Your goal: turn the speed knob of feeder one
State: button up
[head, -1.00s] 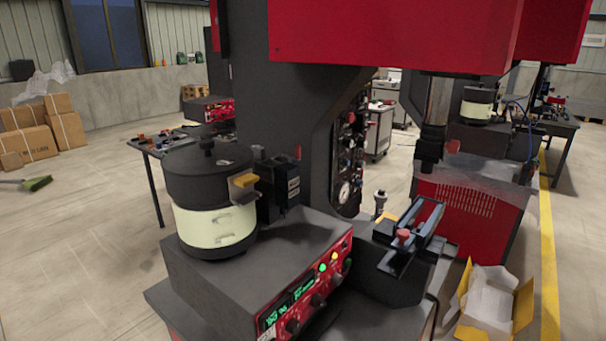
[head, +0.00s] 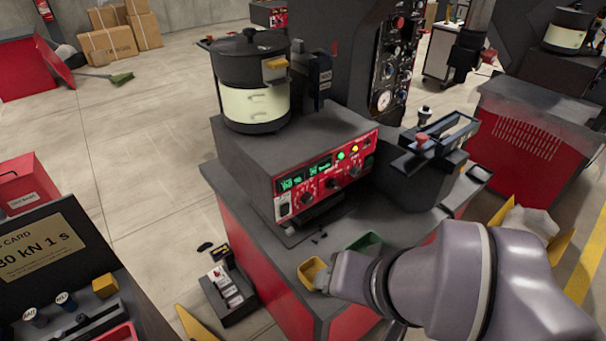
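A bowl feeder (head: 252,85) with a black lid and cream band stands on a grey control box in the head view. The box's red front panel (head: 325,172) has green displays, lit green and yellow buttons, a white switch and a row of dark knobs (head: 308,198). I cannot read a label saying which feeder this is. My arm reaches in from the lower right. My gripper (head: 335,273) is low in front of the panel, apart from the knobs, close to a yellow bin (head: 312,271). Its fingers are too unclear to tell open from shut.
A green bin (head: 366,243) lies near my wrist on the bench top (head: 300,245). A dark fixture with a red knob (head: 425,150) stands right of the panel. A second feeder (head: 566,30) is at the far right. A card and containers (head: 50,255) fill the lower left.

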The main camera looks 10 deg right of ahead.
aim_at(307, 198)
jog(key=i+j+z, duration=0.1)
jog(key=z, duration=0.3)
jog(key=i+j+z, duration=0.1)
jog(key=j+z, duration=0.25)
